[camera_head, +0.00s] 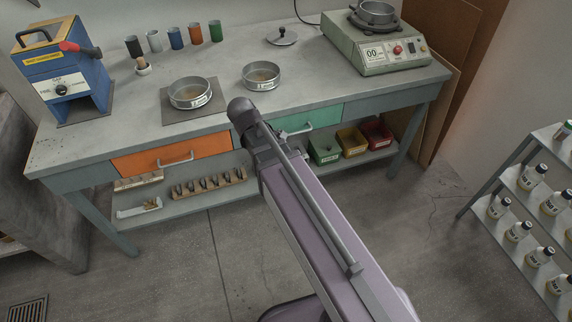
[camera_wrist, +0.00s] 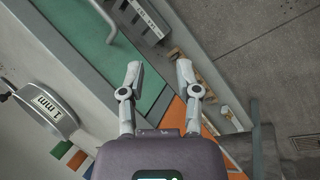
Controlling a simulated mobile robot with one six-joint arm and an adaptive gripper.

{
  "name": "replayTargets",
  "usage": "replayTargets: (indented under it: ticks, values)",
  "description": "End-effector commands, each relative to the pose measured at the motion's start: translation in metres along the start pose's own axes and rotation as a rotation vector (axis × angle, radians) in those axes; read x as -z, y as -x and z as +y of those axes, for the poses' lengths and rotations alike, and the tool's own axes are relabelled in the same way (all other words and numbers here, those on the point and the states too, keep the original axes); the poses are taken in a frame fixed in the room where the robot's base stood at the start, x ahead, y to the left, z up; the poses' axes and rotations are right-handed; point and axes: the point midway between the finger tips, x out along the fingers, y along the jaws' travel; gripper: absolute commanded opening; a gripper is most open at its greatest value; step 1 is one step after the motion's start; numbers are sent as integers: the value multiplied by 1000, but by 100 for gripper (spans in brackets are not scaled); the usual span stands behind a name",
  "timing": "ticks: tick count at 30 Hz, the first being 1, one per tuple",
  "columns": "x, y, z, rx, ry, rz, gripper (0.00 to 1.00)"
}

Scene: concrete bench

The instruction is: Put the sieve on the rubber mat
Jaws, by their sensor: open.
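One round metal sieve (camera_head: 190,101) with a white label sits on a dark grey square mat (camera_head: 188,117) on the bench. A second similar sieve (camera_head: 262,85) stands on bare bench to its right. My gripper (camera_wrist: 159,68) is open and empty, over the bench's front edge and drawers, apart from that sieve. In the head view my arm hides the gripper's fingers.
A blue device (camera_head: 75,80) with a red lever stands at the bench's left. Several coloured cups (camera_head: 175,38) and a small pestle-like item (camera_head: 143,66) are behind the mat. A lid (camera_head: 282,38) and a shaker (camera_head: 378,50) bearing a metal pan are at right.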

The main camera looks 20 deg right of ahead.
Motion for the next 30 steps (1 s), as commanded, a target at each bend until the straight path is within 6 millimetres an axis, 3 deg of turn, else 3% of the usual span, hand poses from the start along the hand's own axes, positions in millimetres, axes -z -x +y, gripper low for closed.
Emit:
replayTargets:
  ticks: [1,6,12,18,30]
  values:
    - [-19,-3,-8,52,-105,0,43]
    - [-59,-8,-31,230,-450,-16,43]
    - [-87,-6,-52,384,-737,-55,43]
    - [-96,-4,-59,443,-846,-76,43]
    - [-95,-4,-59,445,-850,-77,43]
